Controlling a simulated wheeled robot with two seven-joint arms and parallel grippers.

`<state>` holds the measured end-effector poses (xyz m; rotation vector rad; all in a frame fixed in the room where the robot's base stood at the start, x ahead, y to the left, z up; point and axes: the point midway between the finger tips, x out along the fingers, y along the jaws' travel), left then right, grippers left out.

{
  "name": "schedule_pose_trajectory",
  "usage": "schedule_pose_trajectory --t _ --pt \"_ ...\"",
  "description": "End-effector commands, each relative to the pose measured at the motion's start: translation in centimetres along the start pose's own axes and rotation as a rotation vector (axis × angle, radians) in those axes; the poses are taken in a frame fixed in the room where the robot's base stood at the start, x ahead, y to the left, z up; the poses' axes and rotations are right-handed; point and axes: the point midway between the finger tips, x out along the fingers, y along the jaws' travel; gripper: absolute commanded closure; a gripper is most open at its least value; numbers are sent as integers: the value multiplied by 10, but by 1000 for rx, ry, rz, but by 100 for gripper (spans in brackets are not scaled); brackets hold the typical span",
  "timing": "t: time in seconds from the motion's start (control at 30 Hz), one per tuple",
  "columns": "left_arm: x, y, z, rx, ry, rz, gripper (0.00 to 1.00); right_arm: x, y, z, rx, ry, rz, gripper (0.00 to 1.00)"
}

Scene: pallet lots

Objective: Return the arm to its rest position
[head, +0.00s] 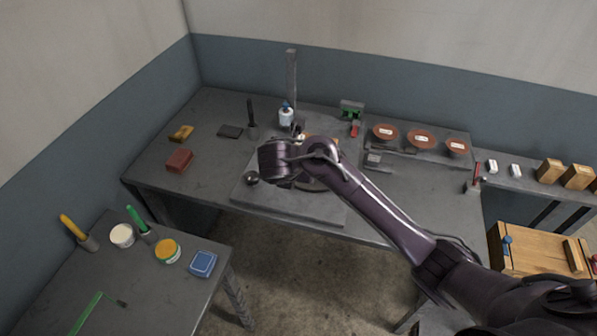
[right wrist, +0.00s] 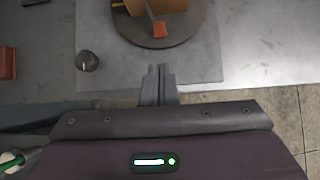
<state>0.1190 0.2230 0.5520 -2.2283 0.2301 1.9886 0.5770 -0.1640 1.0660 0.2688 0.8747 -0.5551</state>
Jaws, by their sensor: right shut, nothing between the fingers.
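My right arm (head: 385,205) reaches from the lower right of the head view over the grey table, its wrist above the board there. My right gripper (right wrist: 158,72) shows in the right wrist view, with its two fingers together and nothing between them. It points toward a round dark turntable (right wrist: 190,45) with a brown piece (right wrist: 165,5) and a small orange part (right wrist: 160,29) at it. In the head view my wrist hides the fingers and part of the turntable. My left gripper is not in view.
A dark knob-like ball (head: 252,178) lies left of my wrist on the grey board (head: 290,205). A white bottle (head: 286,114) and an upright post (head: 291,75) stand behind it. Brown discs (head: 421,139) sit on a shelf at right. A side table (head: 150,300) is lower left.

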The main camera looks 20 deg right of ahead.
Motion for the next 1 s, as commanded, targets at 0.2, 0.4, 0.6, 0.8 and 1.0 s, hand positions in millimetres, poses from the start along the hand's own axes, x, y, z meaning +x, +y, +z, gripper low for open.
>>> schedule_pose_trajectory --t 0.2,0.4,0.6,0.8,1.0 --pt "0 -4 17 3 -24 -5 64 -2 -1 0 0 0 -2 100" --pt "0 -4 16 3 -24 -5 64 -2 0 0 0 0 -2 100" --pt "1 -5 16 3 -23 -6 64 5 -1 -7 18 19 -1 100" --pt "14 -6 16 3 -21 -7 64 69 -4 -80 262 219 -2 100" --pt "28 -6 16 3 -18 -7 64 145 -21 -187 676 452 -61 100"
